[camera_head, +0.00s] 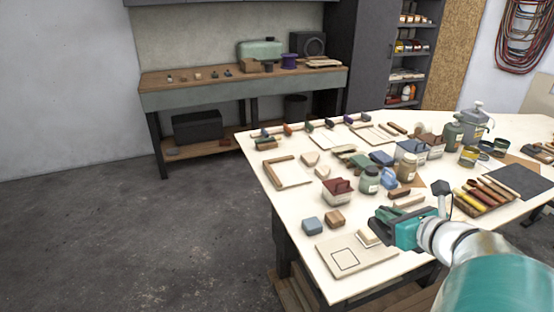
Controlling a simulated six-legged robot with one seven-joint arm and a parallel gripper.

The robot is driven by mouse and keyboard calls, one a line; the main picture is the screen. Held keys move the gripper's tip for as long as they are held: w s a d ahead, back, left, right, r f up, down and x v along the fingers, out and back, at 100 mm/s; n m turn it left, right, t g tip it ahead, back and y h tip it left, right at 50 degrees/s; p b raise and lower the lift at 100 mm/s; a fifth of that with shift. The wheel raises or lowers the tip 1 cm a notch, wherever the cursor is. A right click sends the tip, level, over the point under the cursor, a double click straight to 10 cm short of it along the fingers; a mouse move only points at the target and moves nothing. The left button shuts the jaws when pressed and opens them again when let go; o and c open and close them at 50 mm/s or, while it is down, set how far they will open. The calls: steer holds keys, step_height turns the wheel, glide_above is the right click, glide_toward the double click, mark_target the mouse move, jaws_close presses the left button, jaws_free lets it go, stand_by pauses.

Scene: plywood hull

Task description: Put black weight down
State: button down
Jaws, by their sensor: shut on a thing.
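The block sits on the right back part of a light wooden board (375,262). A black square outline (345,260) is drawn on the left part of this board, and it is empty.
A blue block (312,226) and a brown block (334,219) stand behind the board. The table's front left edge is clear.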

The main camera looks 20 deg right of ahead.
steer(key=w+d+f, duration=0.2)
steer(key=w+f, duration=0.1)
steer(key=w+d+f, duration=0.2)
steer(key=w+f, duration=0.1)
steer(key=w, duration=0.1)
steer(key=w+d+f, duration=0.3)
steer(key=w, duration=0.1)
steer(key=shift+w+f, duration=0.1)
steer(key=shift+f, duration=1.7)
steer(key=shift+f, duration=0.1)
steer(key=c, duration=1.5)
jaws_free()
steer(key=shift+f, duration=0.1)
